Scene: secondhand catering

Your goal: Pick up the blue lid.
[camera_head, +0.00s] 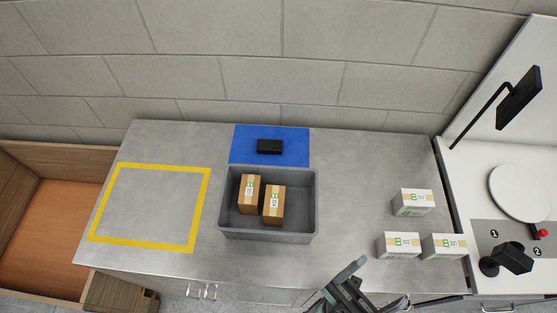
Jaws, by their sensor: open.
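The blue lid (240,150) is a flat blue panel lying on the steel table behind the grey crate, close to the wall. A black block (270,146) sits on the middle of the lid, seemingly its handle. My gripper (376,284) is at the bottom edge of the view, by the table's front edge. It is open, with nothing seen between its fingers, and is well apart from the lid, to its front right. Part of the gripper is cut off by the frame.
The open grey crate (228,228) holds two brown boxes (262,200). Several white-and-tan boxes (413,202) stand at the right. A yellow taped square (205,205) at the left is empty. A side counter with a black scanner (513,256) and a screen (519,92) stands far right.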

